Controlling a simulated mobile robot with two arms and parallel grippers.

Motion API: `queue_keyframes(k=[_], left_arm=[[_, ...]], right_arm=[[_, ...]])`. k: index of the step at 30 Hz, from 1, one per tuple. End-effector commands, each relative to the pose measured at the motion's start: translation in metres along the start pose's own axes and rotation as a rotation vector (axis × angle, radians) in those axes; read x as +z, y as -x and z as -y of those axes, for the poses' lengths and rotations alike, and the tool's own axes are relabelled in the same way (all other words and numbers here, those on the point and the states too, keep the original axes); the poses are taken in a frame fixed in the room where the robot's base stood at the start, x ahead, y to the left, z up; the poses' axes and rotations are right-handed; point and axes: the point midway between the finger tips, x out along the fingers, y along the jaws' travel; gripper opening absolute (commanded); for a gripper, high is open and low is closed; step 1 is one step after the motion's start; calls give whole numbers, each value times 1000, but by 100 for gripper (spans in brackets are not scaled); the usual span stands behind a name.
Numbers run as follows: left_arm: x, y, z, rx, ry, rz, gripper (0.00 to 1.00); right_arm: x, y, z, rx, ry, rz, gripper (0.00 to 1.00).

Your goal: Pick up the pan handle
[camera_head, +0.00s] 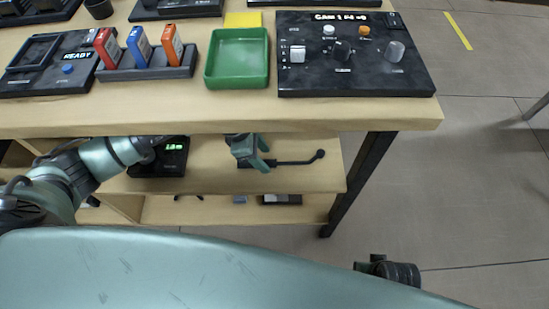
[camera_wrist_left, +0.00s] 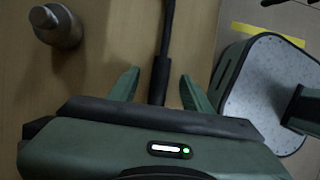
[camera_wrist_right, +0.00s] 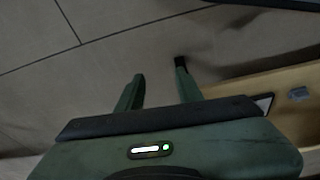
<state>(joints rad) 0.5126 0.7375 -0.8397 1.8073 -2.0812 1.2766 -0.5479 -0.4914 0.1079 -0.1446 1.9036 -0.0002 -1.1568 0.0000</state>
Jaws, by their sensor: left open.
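The pan handle is a thin black rod with a rounded end (camera_head: 320,153), seen below the table top in the head view. In the left wrist view its thicker dark grip (camera_wrist_left: 160,78) runs between the two fingers. My left gripper (camera_head: 266,153) is open around the handle's near part, with a gap visible on each side in the left wrist view (camera_wrist_left: 160,85). My right gripper (camera_wrist_right: 158,82) is open and empty over the floor in its wrist view. The handle's other end is hidden behind my left gripper.
The wooden table top (camera_head: 220,118) overhangs the left gripper, with a lower shelf (camera_head: 220,180) below. On top are a green tray (camera_head: 238,84), a control panel (camera_head: 350,80) and a rack (camera_head: 150,70) of coloured blocks. Open floor (camera_head: 470,200) lies right.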

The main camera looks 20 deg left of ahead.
Motion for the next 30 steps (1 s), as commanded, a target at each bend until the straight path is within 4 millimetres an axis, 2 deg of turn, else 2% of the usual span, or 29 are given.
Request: queue_keyframes(k=[1,7,16,17,21,22,30], left_arm=[[-2,-8,2,-2,0,-1,49],[-4,-19,7,-1,-1,-1,49],[-3,-19,7,-1,-2,-1,49],[-3,-19,7,-1,-2,-1,43],[-3,-19,7,-1,-1,-1,4],[-4,-19,7,-1,-1,-1,0],[-3,-19,7,0,-2,0,0]], right_arm=[[-2,5,0,0,-1,-5,36],[-9,28,-1,2,-3,-14,36],[-11,33,-1,2,-3,-15,36],[-11,33,-1,2,-3,-15,36],[-11,33,-1,2,-3,-16,36],[-11,33,-1,2,-3,-16,36],[-11,33,-1,2,-4,-16,36]])
